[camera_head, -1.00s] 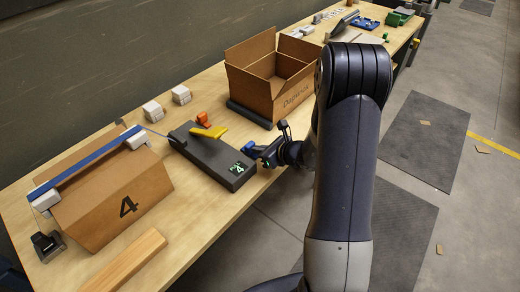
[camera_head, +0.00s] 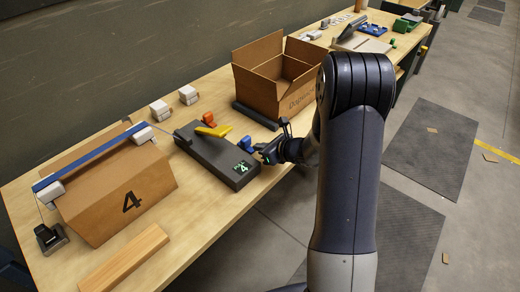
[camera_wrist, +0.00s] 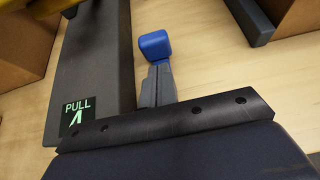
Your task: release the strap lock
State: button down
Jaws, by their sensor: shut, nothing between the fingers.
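The strap lock is a long dark grey unit (camera_head: 215,158) on the bench, with a yellow lever (camera_head: 213,131) lying across its top. Its near end has a green-lit label, which reads PULL with an arrow in the wrist view (camera_wrist: 80,112). A blue block (camera_head: 245,143) sits at the unit's right side and shows just past my fingertips in the wrist view (camera_wrist: 155,44). My gripper (camera_head: 265,152) is shut and empty, low beside the unit's near right end. I cannot tell whether the fingertips (camera_wrist: 158,68) touch the blue block.
A carton marked 4 (camera_head: 125,195) with a blue strap (camera_head: 90,158) over white corner pieces stands at left. An open carton (camera_head: 275,75) stands behind my gripper. A wooden bar (camera_head: 125,258) lies near the front edge.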

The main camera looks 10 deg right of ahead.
jog(key=v, duration=1.1)
jog(key=shift+s+d+f, duration=0.15)
jog(key=shift+d+f, duration=0.1)
jog(key=shift+f, duration=0.05)
